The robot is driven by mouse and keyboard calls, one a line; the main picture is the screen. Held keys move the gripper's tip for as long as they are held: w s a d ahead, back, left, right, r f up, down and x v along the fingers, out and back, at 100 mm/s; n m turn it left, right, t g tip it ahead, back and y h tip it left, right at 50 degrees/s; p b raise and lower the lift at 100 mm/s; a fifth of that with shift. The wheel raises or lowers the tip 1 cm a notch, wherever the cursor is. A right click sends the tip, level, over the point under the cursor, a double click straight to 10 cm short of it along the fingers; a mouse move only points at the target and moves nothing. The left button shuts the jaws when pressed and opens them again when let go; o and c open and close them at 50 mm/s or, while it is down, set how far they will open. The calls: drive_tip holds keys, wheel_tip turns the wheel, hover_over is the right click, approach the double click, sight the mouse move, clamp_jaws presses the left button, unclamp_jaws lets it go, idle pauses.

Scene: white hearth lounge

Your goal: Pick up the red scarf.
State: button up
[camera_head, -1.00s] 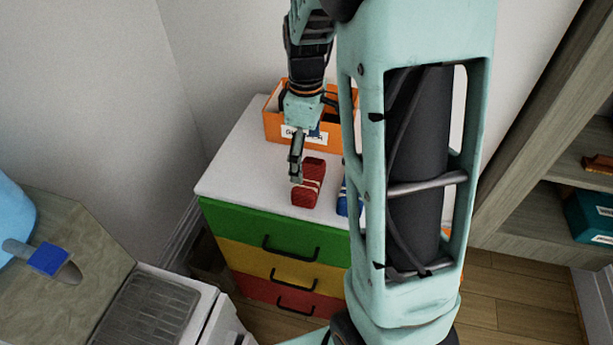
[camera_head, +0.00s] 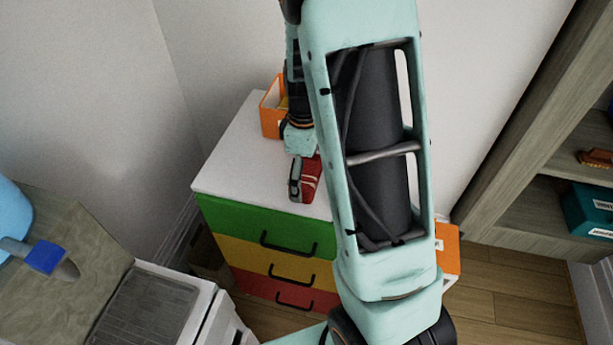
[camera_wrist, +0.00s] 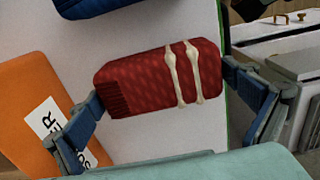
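The red scarf (camera_head: 311,183) is a folded bundle with two pale bands. It lies on the white top of the drawer unit (camera_head: 240,150), near its front edge. My gripper (camera_head: 300,180) is down at the scarf in the head view, partly covering it. In the wrist view the scarf (camera_wrist: 150,82) lies between the two fingers of my gripper (camera_wrist: 163,84), which are spread wide. One finger is close to each end of the scarf; I cannot tell whether either touches it.
An orange box (camera_head: 270,119) stands behind on the unit; its label shows in the wrist view (camera_wrist: 30,90). A dark blue bundle (camera_wrist: 95,6) lies beyond the scarf. Shelves (camera_head: 540,215) stand at right. The unit's left top is clear.

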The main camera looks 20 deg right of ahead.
drive_tip(key=c, duration=0.7)
